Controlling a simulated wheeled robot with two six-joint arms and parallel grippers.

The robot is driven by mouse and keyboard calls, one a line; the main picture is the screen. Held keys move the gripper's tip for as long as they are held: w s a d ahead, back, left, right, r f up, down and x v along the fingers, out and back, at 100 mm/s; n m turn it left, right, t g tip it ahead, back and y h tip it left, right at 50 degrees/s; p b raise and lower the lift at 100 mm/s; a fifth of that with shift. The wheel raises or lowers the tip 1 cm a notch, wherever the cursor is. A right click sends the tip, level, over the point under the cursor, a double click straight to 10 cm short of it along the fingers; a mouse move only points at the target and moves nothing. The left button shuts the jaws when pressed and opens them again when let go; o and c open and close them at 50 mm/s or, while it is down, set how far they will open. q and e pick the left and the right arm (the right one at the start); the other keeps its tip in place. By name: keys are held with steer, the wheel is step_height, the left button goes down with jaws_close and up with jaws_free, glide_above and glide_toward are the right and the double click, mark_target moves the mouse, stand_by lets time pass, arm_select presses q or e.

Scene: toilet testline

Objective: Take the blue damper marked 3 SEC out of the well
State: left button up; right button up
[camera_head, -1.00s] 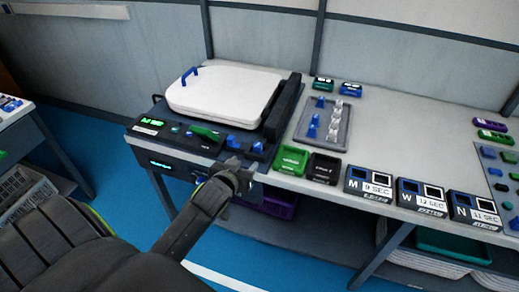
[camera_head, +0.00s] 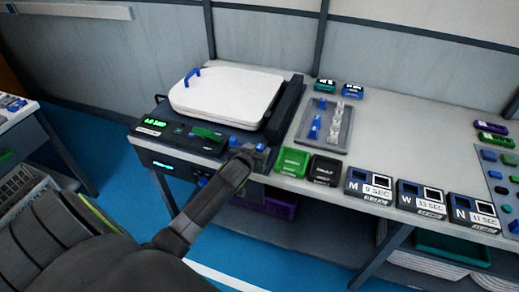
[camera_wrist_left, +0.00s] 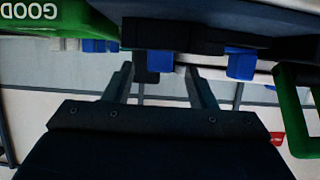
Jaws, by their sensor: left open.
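The test station (camera_head: 190,136) has a white toilet seat lid (camera_head: 225,95) on top and a dark front panel. Small blue pieces sit at the panel's right end, one (camera_head: 233,142) just left of my gripper and one (camera_head: 261,147) just right of it. I cannot read a 3 SEC mark on either. My left gripper (camera_head: 246,154) is at the panel's front edge. In the left wrist view its open fingers (camera_wrist_left: 160,82) point at a dark block with a blue piece (camera_wrist_left: 160,61) between them; another blue piece (camera_wrist_left: 241,63) is to the right. Contact cannot be told.
A green bin (camera_head: 292,162) and a black bin (camera_head: 325,169) stand right of the gripper. The green one, marked GOOD, shows in the wrist view (camera_wrist_left: 50,20). Behind them is a grey tray (camera_head: 338,135) with blue and white pieces. Boxes marked M, W and N line the front edge.

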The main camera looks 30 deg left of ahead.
arm_select(q)
steer(key=shift+x, duration=0.9)
steer(key=c, duration=1.1)
steer(key=shift+o, duration=0.2)
